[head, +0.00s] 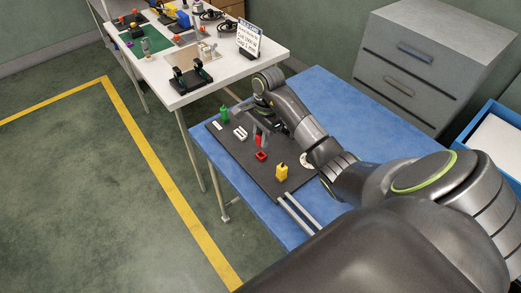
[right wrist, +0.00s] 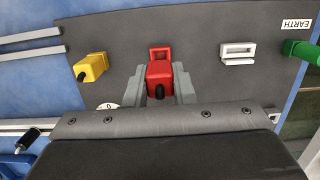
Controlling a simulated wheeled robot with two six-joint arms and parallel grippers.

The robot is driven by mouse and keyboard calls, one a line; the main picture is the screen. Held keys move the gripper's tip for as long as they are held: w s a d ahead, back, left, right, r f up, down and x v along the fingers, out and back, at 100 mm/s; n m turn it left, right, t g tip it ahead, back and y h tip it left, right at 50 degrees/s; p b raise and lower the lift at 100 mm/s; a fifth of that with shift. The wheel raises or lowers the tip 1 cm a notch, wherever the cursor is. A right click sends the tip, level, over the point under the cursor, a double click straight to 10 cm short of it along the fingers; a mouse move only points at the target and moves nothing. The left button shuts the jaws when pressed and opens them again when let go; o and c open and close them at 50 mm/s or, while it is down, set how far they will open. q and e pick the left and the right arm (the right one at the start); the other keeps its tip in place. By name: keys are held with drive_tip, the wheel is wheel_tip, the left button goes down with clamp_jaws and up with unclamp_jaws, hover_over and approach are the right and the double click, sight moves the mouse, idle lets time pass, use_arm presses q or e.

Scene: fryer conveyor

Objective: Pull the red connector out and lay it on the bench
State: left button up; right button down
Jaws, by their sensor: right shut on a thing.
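My right gripper (head: 257,138) is over the dark board (head: 237,156) on the blue bench. It is shut on the red connector (right wrist: 158,76), which sits between its two grey fingers in the right wrist view. In the head view the connector (head: 258,141) shows as a small red patch at the fingertips. The red socket (head: 262,155) is on the board just beside it and shows a dark opening. The connector appears apart from this socket and a little above the board. The right wrist view shows the socket (right wrist: 160,53) just beyond the connector, partly overlapped by it. My left gripper is not in view.
A yellow connector (head: 282,173), a white socket (head: 240,133) and a green connector (head: 224,114) are on the board. Pale rails (head: 297,214) lie at its near end. The blue bench (head: 330,92) has bare room beyond my arm. A white table (head: 177,96) with parts stands behind.

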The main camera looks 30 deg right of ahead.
drive_tip(key=shift+r+p, duration=0.45)
drive_tip(key=shift+r, duration=1.05)
